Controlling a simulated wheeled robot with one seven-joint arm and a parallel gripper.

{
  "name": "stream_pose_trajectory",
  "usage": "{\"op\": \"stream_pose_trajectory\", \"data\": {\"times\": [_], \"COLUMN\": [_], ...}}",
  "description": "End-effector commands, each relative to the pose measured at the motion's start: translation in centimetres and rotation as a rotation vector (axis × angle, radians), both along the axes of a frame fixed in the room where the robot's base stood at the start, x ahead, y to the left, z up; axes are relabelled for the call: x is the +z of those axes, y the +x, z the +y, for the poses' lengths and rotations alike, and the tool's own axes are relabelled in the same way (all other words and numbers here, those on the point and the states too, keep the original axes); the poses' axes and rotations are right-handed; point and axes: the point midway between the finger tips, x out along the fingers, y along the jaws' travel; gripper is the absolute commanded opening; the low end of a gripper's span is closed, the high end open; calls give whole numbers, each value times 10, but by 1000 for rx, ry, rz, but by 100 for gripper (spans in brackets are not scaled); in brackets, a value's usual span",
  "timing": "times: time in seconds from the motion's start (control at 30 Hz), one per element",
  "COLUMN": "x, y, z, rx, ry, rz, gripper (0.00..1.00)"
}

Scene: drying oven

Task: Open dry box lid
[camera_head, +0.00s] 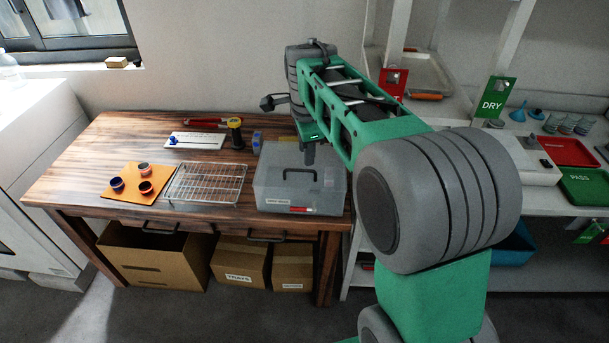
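The dry box (270,196) is a translucent grey box with a label on its front. It stands at the right end of the wooden table. Its lid (273,160) looks closed, and a dark handle (300,171) shows on it. My green and grey arm reaches over from the right. My gripper (309,155) points down above the back right part of the lid and hides some of it. The fingers are small and dark here, so I cannot tell whether they are open or touching the lid.
A wire rack (205,184) and an orange mat (127,192) with small cups lie left of the box. A white board (195,141) and a red-yellow tool (212,122) lie behind. Cardboard boxes (241,263) stand below the table. Shelves (470,110) stand at the right.

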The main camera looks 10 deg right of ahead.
Motion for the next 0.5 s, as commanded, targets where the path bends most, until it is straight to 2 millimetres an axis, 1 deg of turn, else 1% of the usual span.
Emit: {"op": "stream_pose_trajectory", "data": {"times": [0.03, 0.1, 0.13, 0.2, 0.27, 0.37, 0.5], "x": [-17, -25, -26, -30, -34, -50, -77], "y": [18, 34, 38, 44, 45, 47, 52], "z": [1, 1, 1, 1, 0, -1, -2], "rx": [-118, -250, -289, -339, -351, -349, -347], "ry": [21, 45, 52, 61, 62, 63, 62], "rz": [4, 7, 5, 5, 6, 8, 8], "gripper": [31, 31, 31, 31, 31, 31, 31]}}
